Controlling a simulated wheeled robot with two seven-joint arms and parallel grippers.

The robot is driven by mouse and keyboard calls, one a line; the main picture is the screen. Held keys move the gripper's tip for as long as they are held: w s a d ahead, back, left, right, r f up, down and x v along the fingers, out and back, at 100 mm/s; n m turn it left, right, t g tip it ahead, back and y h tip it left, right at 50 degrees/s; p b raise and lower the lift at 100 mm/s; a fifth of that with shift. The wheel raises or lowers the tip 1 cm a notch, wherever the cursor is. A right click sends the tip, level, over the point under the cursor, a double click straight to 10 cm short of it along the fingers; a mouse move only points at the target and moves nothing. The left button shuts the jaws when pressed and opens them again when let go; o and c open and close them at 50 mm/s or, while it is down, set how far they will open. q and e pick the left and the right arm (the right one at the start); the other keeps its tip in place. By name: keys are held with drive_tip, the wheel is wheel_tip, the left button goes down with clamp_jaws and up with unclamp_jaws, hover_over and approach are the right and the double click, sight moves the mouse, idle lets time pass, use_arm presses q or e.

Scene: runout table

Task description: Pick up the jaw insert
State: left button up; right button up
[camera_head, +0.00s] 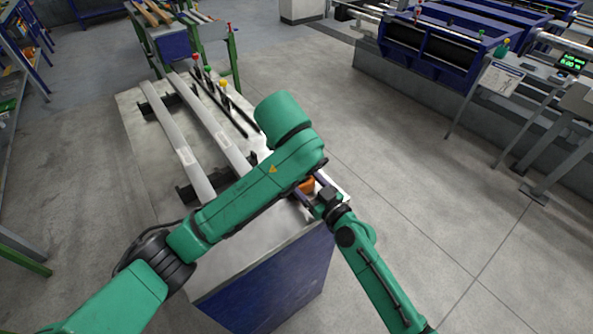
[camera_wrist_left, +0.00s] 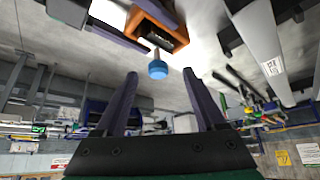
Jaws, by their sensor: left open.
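An orange open box (camera_wrist_left: 172,38) shows at the top of the left wrist view, with a dark interior. It is a small orange patch in the head view (camera_head: 307,186), partly hidden by my arms. A blue round cap (camera_wrist_left: 157,69) on a short metal stem stands at the box's edge. I cannot tell if this is the jaw insert. My left gripper (camera_wrist_left: 160,74) is open and empty, pointing toward the blue cap, apart from it; my forearm hides it in the head view. My right gripper (camera_head: 311,188) has dark fingers at the orange box; its grip is unclear.
The blue-sided table (camera_head: 270,280) carries long pale bars (camera_head: 170,125) on dark supports and rods with coloured knobs (camera_head: 208,70). A green-legged rack (camera_head: 237,65) stands behind. Blue machinery (camera_head: 430,50) stands at the right. The floor (camera_head: 400,160) between is clear.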

use_arm(q)
drive_tip(key=x, duration=0.5)
drive_tip(key=shift+w+d+f, duration=0.1)
drive_tip(key=shift+w+d, duration=0.1)
clamp_jaws()
idle(1.1)
